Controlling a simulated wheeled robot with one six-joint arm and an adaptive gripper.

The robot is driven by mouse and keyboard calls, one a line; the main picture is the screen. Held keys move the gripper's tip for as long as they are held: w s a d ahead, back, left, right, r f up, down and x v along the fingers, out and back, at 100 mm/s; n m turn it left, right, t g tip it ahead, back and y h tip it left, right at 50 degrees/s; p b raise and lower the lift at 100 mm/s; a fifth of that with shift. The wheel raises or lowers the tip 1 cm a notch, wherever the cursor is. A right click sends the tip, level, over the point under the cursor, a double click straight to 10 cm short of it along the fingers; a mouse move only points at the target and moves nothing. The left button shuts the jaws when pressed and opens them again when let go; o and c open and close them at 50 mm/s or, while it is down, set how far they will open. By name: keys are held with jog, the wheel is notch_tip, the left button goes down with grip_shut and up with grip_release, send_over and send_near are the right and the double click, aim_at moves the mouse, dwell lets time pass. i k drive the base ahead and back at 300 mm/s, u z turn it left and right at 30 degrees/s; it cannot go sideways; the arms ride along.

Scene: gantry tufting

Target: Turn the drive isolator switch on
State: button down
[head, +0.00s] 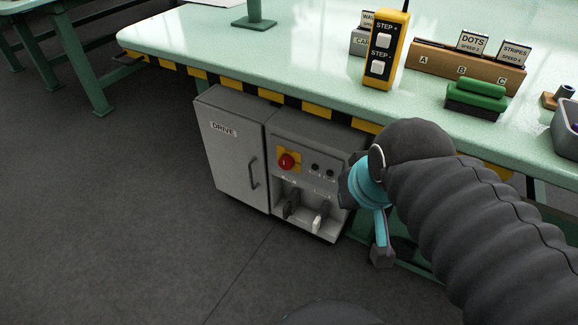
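The drive cabinet (229,165) is a grey box under the table's front edge, with a door marked DRIVE and a vertical handle. On the panel to the right of the door is the isolator switch (287,161), a red rotary knob on a yellow plate. I cannot tell its set position at this size. My gripper (352,186) is at the end of my dark, ribbed arm, to the right of the switch and apart from it in the picture. Its fingers are mostly hidden behind the wrist, so its opening does not show.
Below the switch are sockets with a dark plug (292,204) and a light plug (320,217). The pale green table (215,45) overhangs the cabinet with a striped edge. On it are a yellow step pendant (386,48) and a wooden card holder (440,66). The floor at left is clear.

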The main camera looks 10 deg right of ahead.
aim_at(287, 161)
jog(key=u, duration=2.6)
jog(key=k, duration=0.4)
jog(key=z, duration=1.05)
